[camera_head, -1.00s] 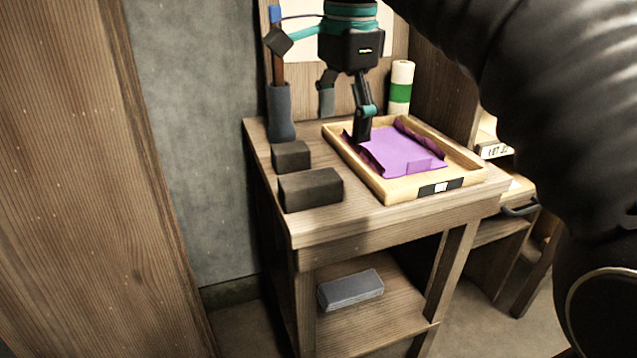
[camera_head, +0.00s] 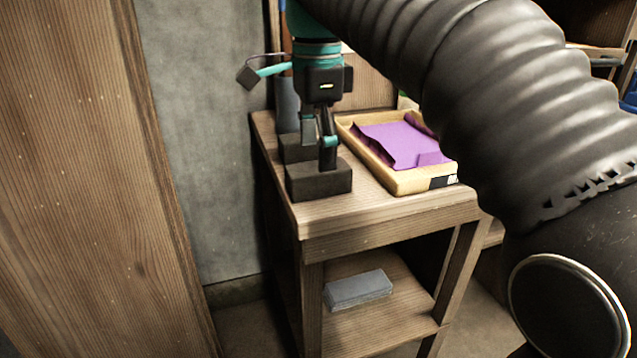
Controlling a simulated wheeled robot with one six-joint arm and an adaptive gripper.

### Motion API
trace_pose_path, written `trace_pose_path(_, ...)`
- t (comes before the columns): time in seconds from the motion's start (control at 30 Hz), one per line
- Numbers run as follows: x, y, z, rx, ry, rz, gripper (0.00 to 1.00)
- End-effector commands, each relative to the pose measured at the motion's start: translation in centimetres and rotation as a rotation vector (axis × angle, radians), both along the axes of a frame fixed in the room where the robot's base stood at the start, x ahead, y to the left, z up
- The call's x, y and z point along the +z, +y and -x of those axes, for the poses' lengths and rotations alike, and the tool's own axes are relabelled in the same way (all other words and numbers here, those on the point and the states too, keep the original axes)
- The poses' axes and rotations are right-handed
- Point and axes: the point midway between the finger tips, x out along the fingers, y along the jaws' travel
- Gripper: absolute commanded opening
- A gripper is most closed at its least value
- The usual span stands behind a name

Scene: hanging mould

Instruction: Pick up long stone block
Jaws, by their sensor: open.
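Two dark stone blocks stand on the wooden table top. The longer block (camera_head: 318,184) is at the front left, and the shorter block (camera_head: 291,149) is behind it. My gripper (camera_head: 318,156) is open and points down, with its fingers over the longer block's area. One finger overlaps the block's top edge in the picture. I cannot tell whether it touches the block. The fingers hide part of both blocks. Nothing shows between the fingers.
A wooden tray (camera_head: 410,183) with purple cloth (camera_head: 402,145) lies to the right of the blocks. A grey block (camera_head: 358,289) lies on the lower shelf. A dark grey cylinder (camera_head: 287,104) stands behind. The table's front left corner is clear.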

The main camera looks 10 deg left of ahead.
Motion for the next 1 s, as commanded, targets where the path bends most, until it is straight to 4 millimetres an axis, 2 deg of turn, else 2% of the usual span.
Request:
trace_pose_path(0.4, -4.8, -0.1, -0.7, 0.000, 0.000, 0.000, 0.81)
trace_pose_path(0.7, -5.1, 0.0, -0.7, 0.000, -0.001, -0.001, 0.81)
trace_pose_path(0.77, -5.1, 0.0, -0.7, 0.000, -0.001, -0.001, 0.69)
trace_pose_path(1.0, -5.1, 0.0, -0.7, 0.000, -0.001, -0.001, 0.09)
